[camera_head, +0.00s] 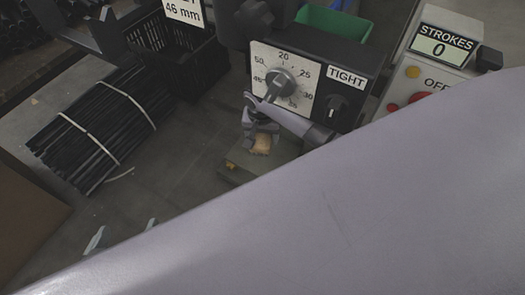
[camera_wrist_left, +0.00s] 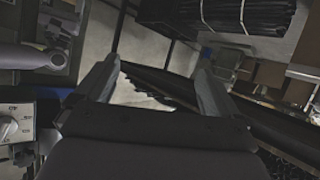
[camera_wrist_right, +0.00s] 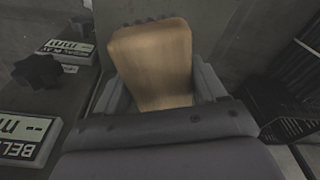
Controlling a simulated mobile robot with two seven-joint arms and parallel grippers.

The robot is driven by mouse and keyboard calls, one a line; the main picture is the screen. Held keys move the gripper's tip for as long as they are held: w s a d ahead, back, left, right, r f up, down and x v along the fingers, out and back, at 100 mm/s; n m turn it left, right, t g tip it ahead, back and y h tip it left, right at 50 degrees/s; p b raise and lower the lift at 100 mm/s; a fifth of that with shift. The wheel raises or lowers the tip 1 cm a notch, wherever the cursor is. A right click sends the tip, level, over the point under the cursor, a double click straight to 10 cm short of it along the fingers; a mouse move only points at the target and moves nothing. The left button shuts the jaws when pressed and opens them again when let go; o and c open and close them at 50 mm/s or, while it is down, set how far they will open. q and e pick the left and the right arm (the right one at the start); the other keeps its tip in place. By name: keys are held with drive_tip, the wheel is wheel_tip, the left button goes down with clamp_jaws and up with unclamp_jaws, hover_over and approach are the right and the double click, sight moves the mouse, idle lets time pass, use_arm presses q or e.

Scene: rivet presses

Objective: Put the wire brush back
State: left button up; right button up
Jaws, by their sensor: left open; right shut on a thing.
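The wire brush shows as a pale wooden block (camera_wrist_right: 152,55) filling the space between the fingers of my right gripper (camera_wrist_right: 157,88) in the right wrist view. A strip of dark bristles shows at its far edge. In the head view the brush (camera_head: 261,145) is small, held by my right gripper (camera_head: 262,127) in front of the dial panel. I cannot tell whether it touches the grey-green surface below. My left gripper (camera_wrist_left: 157,85) is open and empty. In the head view only its fingertips (camera_head: 122,232) show, past my large arm link.
The dial panel (camera_head: 266,78) with a TIGHT switch stands behind the brush. A black crate (camera_head: 200,60) and a green bin (camera_head: 335,22) are at the back. A tied bundle of black rods (camera_head: 92,128) lies left. A stroke counter (camera_head: 440,46) stands right. My arm link hides the lower right.

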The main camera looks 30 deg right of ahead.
wheel_tip(320, 180, down, 2)
drive_tip(key=shift+s+a+f, duration=0.1)
drive_tip(key=shift+a, duration=0.05)
wheel_tip(320, 180, down, 4)
drive_tip(key=b, duration=0.3)
drive_tip(key=shift+f, duration=0.25)
drive_tip(key=shift+f+b, duration=0.15)
drive_tip(key=shift+b, duration=0.3)
use_arm(q)
drive_tip(key=d, duration=0.1)
drive_tip(key=d+h, duration=0.1)
drive_tip(key=w+d+f+h, duration=0.1)
drive_tip(key=shift+d+n, duration=0.25)
drive_tip(key=shift+n, duration=0.15)
use_arm(e)
drive_tip(key=shift+f, duration=0.2)
drive_tip(key=o, duration=0.9)
drive_tip(key=shift+d, duration=0.2)
drive_tip(key=shift+o, duration=0.2)
drive_tip(key=shift+r, duration=0.2)
